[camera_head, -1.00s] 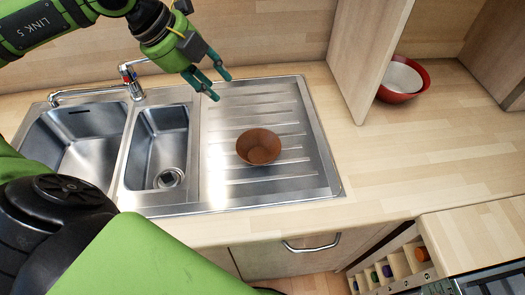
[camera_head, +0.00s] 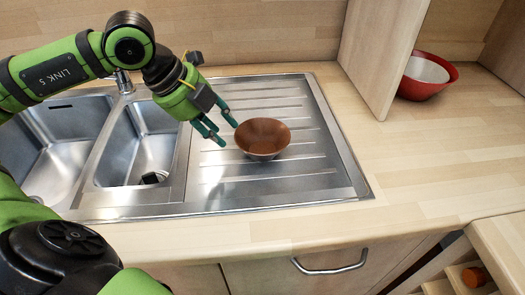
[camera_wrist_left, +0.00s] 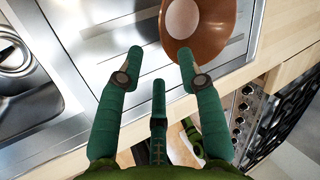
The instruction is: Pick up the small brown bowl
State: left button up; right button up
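The small brown bowl (camera_head: 263,139) stands upright on the ribbed drainboard (camera_head: 300,178) of the steel sink in the head view. My left gripper (camera_head: 230,134) is just left of the bowl, its fingers spread and pointing toward it. In the left wrist view the bowl (camera_wrist_left: 202,28) lies ahead and to the right, partly cut off by the top edge. The left gripper's fingers (camera_wrist_left: 160,62) are apart with nothing between them. One fingertip is close to the bowl's rim; I cannot tell whether it touches. My right gripper is not in view.
Two sink basins (camera_head: 138,145) lie left of the drainboard, with a tap (camera_head: 124,82) behind. A wooden panel (camera_head: 385,50) stands at the back right, with a red bowl (camera_head: 427,76) beyond it. The worktop (camera_head: 440,150) right of the sink is clear.

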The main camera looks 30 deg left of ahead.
aim_at(262, 143)
pick_arm(q)
jog(key=shift+w+d+f+p, duration=0.3)
jog(key=shift+d+f+p, duration=0.1)
jog(key=shift+f, duration=0.2)
jog(key=p+x, duration=0.1)
jog(key=x, duration=0.3)
jog(key=shift+w+d+f, duration=0.1)
jog(key=shift+f, duration=0.05)
jog(key=shift+w+f, duration=0.1)
jog(key=shift+f, duration=0.15)
grip_shut()
